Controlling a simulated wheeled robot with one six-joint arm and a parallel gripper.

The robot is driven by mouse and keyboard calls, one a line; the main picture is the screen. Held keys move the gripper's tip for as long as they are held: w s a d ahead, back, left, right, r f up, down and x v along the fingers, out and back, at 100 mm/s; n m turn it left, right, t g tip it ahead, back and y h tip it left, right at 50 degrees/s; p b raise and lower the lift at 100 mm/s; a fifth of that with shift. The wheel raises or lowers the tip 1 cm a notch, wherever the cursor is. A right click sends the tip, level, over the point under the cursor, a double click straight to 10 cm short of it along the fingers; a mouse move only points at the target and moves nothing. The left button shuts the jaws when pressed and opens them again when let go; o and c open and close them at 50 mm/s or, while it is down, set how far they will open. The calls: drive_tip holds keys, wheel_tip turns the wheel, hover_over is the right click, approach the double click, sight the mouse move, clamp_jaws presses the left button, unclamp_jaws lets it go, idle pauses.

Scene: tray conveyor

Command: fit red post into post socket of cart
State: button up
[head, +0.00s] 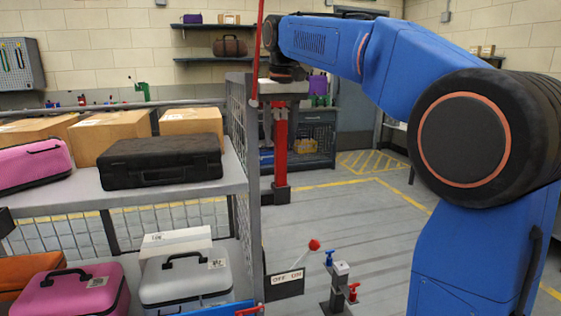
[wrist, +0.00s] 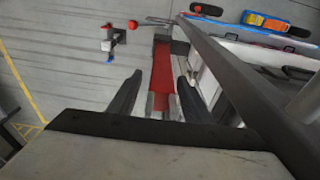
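The red post (head: 281,142) is upright beside the wire-mesh cart (head: 240,150), with a dark block at its lower end. My gripper (head: 280,112) is at the top of the post. In the wrist view the red post (wrist: 161,70) runs away between the two dark fingers of my gripper (wrist: 158,100), and grey pads meet its sides. The gripper looks shut on it. The cart's dark frame (wrist: 235,75) passes close to the right of the post. I cannot make out the post socket in either view.
Cases and cardboard boxes fill the cart's shelves. A thin red rod (head: 259,50) with a ball end is near the mesh. An OFF/ON sign (head: 286,283), a red-ball lever (head: 314,245) and a small stand with blue and red taps (head: 341,285) are low in front.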

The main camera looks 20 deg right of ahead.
clamp_jaws()
